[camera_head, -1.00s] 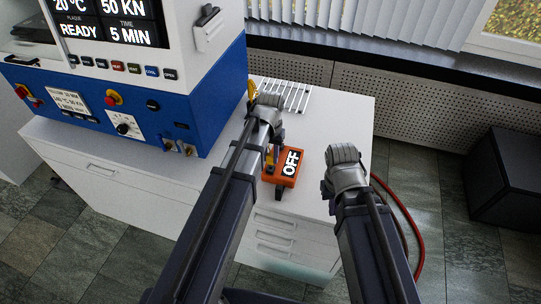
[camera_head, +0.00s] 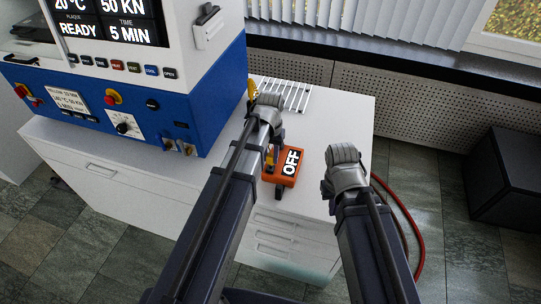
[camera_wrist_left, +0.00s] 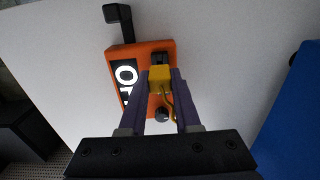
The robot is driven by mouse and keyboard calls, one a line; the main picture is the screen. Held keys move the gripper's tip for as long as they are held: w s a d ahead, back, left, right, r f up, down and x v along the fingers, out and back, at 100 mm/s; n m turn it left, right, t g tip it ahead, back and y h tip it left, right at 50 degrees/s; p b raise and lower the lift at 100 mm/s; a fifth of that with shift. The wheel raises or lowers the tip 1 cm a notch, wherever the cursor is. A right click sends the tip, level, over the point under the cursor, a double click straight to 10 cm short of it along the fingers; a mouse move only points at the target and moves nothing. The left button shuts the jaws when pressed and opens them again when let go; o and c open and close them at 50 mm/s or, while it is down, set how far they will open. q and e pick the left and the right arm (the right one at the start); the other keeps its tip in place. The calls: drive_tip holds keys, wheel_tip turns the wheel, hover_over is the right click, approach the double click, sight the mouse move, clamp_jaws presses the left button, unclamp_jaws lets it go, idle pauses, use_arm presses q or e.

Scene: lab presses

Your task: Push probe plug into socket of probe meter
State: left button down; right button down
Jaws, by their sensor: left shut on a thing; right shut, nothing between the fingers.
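The probe meter is an orange box (camera_head: 285,167) with a white-on-black OFF display, lying on the white cabinet top. It also shows in the left wrist view (camera_wrist_left: 118,56), with a black socket (camera_wrist_left: 159,57) on its face. My left gripper (camera_wrist_left: 160,80) is shut on the yellow probe plug (camera_wrist_left: 160,77). The plug is at the edge of the socket; how deep it sits, I cannot tell. In the head view my left gripper (camera_head: 270,155) is over the meter's left side, its fingers partly hidden. My right gripper (camera_head: 344,165) is shut and empty, right of the meter.
A blue and white press (camera_head: 190,110) stands on the left of the cabinet top (camera_head: 335,110). A white wire rack (camera_head: 285,95) lies behind my left gripper. A red hose (camera_head: 408,215) hangs at the right.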

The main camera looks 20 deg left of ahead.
sight(271, 156)
use_arm(q)
drive_tip(key=shift+f+b, duration=1.05)
idle(0.4)
drive_tip(key=c, duration=0.5)
unclamp_jaws()
drive_tip(key=shift+c, duration=0.2)
drive_tip(key=shift+r, duration=0.2)
wheel_tip(271, 156, up, 8)
drive_tip(key=p, duration=0.8)
drive_tip(key=shift+f, duration=0.2)
drive_tip(key=shift+d, duration=0.1)
drive_tip(key=s+d+m+y, duration=0.1)
drive_tip(key=s+d+m, duration=0.2)
drive_tip(key=s+d, duration=0.7)
drive_tip(key=s, duration=0.4)
drive_tip(key=shift+s+d, duration=0.15)
drive_tip(key=shift+s, duration=0.05)
